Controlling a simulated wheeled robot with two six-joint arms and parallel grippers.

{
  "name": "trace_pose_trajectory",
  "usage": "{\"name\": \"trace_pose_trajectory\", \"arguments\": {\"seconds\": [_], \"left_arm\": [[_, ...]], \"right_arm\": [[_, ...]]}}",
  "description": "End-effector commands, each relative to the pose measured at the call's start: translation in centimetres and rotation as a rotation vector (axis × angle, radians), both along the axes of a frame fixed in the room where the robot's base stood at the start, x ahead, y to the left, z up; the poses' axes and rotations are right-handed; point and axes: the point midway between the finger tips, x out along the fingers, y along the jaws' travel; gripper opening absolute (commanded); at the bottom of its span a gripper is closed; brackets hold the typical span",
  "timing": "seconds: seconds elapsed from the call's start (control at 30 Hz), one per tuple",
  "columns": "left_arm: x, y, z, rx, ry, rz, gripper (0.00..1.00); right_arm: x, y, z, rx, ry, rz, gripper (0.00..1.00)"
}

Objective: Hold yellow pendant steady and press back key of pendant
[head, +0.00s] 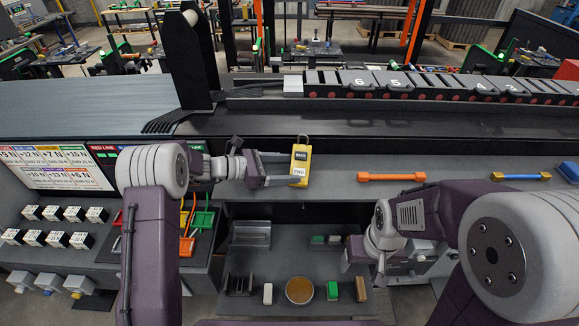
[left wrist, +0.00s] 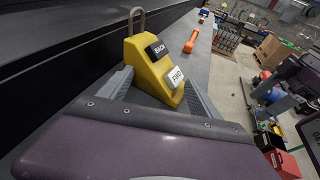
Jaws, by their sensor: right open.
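The yellow pendant (head: 301,160) is at the back-middle of the grey worktop, with a black BACK label above a white FWD label. In the left wrist view the pendant (left wrist: 152,67) has a metal loop on top and looks tilted. My left gripper (head: 287,169) has its two fingers spread on either side of the pendant's lower part; whether both press on it I cannot tell. My right gripper (head: 363,265) is open and empty, low over the front of the worktop, well to the right of and nearer than the pendant.
An orange bar (head: 391,177) lies right of the pendant, with a yellow-and-blue bar (head: 521,176) beyond it. Below are a round tan piece (head: 300,290) and small blocks. A conveyor with numbered dark pieces (head: 395,80) runs behind. The worktop between pendant and orange bar is clear.

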Motion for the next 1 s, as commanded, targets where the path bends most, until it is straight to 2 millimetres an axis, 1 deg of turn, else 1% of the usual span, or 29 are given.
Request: {"name": "trace_pose_trajectory", "arguments": {"seconds": [0.03,0.17,0.27,0.3,0.37,0.43,0.57,0.7,0.77,1.0], "left_arm": [[-0.15,-0.02,-0.67,0.011,0.007,-0.002,0.71],[-0.19,-0.01,-0.75,0.012,0.008,-0.003,0.71],[-0.22,-0.01,-0.81,0.013,0.009,-0.004,0.46],[-0.23,0.0,-0.83,0.013,0.009,-0.004,0.44],[-0.23,0.01,-0.85,0.013,0.009,-0.004,0.34],[-0.23,0.02,-0.85,0.013,0.009,-0.004,0.27],[-0.23,0.03,-0.86,0.013,0.009,-0.004,0.23],[-0.22,0.05,-0.86,0.013,0.009,-0.003,0.15],[-0.21,0.06,-0.84,0.013,0.009,-0.003,0.14],[-0.2,0.05,-0.81,0.013,0.009,-0.003,0.0]], "right_arm": [[0.0,0.0,-0.09,0.0,0.0,0.0,0.73],[0.0,0.0,-0.09,0.0,0.0,0.0,0.73],[0.0,0.0,-0.1,0.0,0.0,0.0,0.73],[0.0,0.0,-0.11,0.0,0.0,0.0,0.73],[0.0,0.0,-0.11,0.0,0.0,0.0,0.73],[0.0,0.0,-0.12,0.0,0.0,0.0,0.73],[0.0,0.0,-0.12,0.0,0.0,0.0,0.73],[0.0,0.0,-0.12,0.0,0.0,0.0,0.73],[0.0,0.0,-0.12,0.0,0.0,0.0,0.73],[0.0,0.0,-0.11,0.0,0.0,0.0,0.73]]}}
